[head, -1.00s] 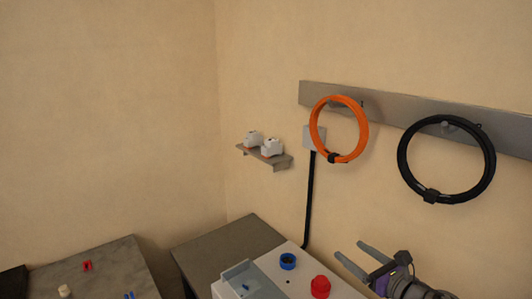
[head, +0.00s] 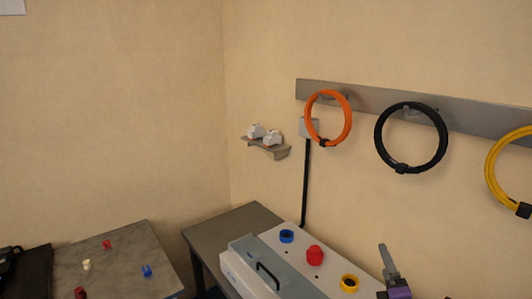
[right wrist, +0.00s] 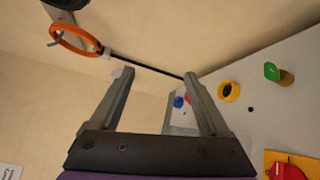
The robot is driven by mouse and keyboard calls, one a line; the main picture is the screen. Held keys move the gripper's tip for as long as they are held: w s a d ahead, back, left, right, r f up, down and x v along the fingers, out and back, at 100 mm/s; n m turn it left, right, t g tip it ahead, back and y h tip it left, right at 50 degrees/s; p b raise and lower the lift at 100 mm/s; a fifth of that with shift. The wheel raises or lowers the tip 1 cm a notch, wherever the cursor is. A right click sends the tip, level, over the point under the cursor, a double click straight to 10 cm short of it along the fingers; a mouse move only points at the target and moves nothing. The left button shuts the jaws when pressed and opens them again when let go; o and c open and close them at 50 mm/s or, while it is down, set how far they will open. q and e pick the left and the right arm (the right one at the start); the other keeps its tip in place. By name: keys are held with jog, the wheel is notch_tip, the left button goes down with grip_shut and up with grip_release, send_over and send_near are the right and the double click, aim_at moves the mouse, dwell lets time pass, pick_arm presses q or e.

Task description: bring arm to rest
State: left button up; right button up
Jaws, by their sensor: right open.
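My right gripper (head: 388,265) is at the lower right of the head view, beside the right end of the white bender machine (head: 330,275). In the right wrist view, the two fingers of my right gripper (right wrist: 165,90) stand wide apart with nothing between them. They point toward the wall. My left gripper is in neither view.
The machine carries a blue ring (head: 287,236), a red knob (head: 315,255) and a yellow ring (head: 349,283). Orange (head: 349,118), black (head: 441,140) and yellow (head: 493,165) cable coils hang from a wall rail. A grey table (head: 75,267) at left bears small coloured parts.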

pick_arm(q)
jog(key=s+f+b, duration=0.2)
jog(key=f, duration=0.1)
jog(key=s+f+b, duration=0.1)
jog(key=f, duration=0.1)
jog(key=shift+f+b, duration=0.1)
jog(key=shift+b, duration=0.25)
pick_arm(e)
jog(key=s+a+f+m+g+y, duration=0.1)
jog(key=s+a+f+m+g, duration=0.2)
jog(key=s+f+m, duration=0.3)
jog(key=s+a+f+m+g, duration=0.3)
jog(key=s+f+m, duration=0.4)
jog(key=s+f, duration=0.3)
jog(key=s+a+f+m+g+y, duration=0.1)
jog(key=s+a+f+m+g, duration=0.3)
jog(key=s+f, duration=0.4)
jog(key=f+m+g, duration=0.1)
jog(key=m, duration=0.1)
jog(key=shift+f+m+g+y, duration=0.3)
jog(key=shift+f, duration=0.1)
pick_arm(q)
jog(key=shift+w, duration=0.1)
